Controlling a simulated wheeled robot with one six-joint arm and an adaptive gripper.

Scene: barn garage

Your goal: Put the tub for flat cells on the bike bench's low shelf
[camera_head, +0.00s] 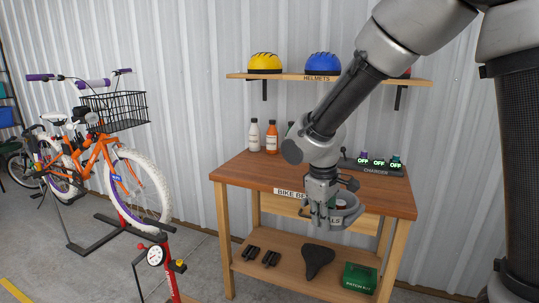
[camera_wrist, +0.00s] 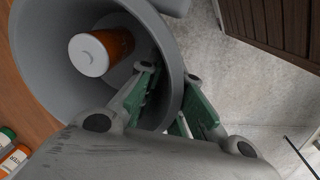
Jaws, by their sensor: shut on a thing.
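The tub for flat cells is a round grey tub. In the wrist view the tub (camera_wrist: 48,92) is close up, with an orange cylinder with a white end (camera_wrist: 92,54) inside it. My gripper (camera_wrist: 168,103) is shut on the tub's wall, one green-padded finger on each side. In the head view my gripper (camera_head: 322,212) holds the tub (camera_head: 350,213) at the bench's front edge, above the low shelf. The bike bench (camera_head: 240,171) has a wooden low shelf (camera_head: 290,280) under its top. My gripper hides part of the tub and its label.
Black pedals (camera_head: 260,256), a black saddle (camera_head: 318,260) and a green patch kit box (camera_head: 360,277) lie on the low shelf. Bare shelf shows at its front. Bottles (camera_head: 271,137) and a charger (camera_head: 375,166) stand on the bench top. A bike (camera_head: 95,160) stands left.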

